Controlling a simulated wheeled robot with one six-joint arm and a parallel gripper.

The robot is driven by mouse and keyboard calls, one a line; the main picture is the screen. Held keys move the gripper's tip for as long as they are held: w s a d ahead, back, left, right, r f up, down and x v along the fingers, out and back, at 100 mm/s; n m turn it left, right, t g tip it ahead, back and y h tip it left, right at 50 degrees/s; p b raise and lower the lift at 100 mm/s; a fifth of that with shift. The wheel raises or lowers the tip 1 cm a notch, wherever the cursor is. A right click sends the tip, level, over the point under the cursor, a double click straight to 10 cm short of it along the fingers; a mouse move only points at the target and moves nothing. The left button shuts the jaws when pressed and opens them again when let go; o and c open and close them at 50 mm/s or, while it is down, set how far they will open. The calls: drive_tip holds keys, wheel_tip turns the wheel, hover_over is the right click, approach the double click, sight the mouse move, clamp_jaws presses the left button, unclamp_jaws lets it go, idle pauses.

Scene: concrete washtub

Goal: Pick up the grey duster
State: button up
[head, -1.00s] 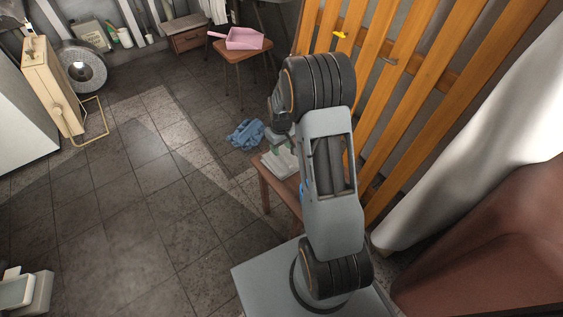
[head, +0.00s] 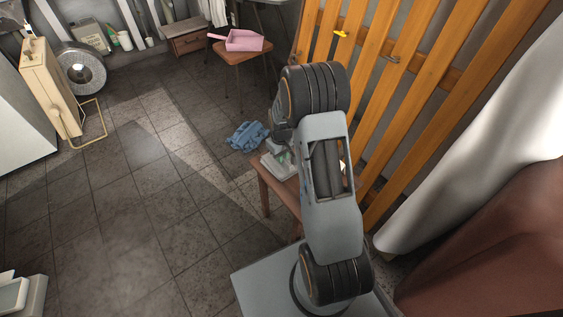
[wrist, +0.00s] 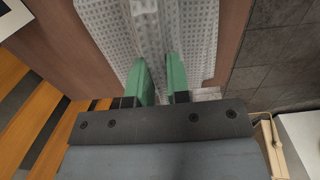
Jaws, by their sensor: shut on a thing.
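The grey duster (wrist: 195,32) is a pale cloth with a fine dotted pattern. In the wrist view it lies spread over a brown wooden stool top (wrist: 48,32), with a raised fold in the middle. My gripper (wrist: 160,62) has its two green fingers on either side of that fold, shut on the cloth. In the head view the duster (head: 274,168) is a small pale patch on the stool. My arm hides part of it and most of my gripper. I cannot tell whether the whole duster is clear of the stool.
A crumpled blue cloth (head: 246,136) lies on the tiled floor beyond the stool. A pink dustpan (head: 243,40) sits on another stool further back. Orange wooden slats (head: 385,90) and a white curtain (head: 470,140) stand at the right. The floor at left is open.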

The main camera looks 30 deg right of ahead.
clamp_jaws()
drive_tip(key=shift+r+p, duration=0.3)
drive_tip(key=shift+r, duration=0.15)
wheel_tip(320, 180, up, 2)
drive_tip(key=shift+r+p, duration=0.15)
drive_tip(key=shift+p, duration=0.6)
drive_tip(key=s+a+r+p, duration=0.3)
drive_tip(key=s+r+p, duration=0.2)
drive_tip(key=s+r, duration=0.4)
drive_tip(key=shift+s+a+r, duration=0.2)
drive_tip(key=shift+s+r, duration=0.2)
drive_tip(key=shift+s, duration=1.9)
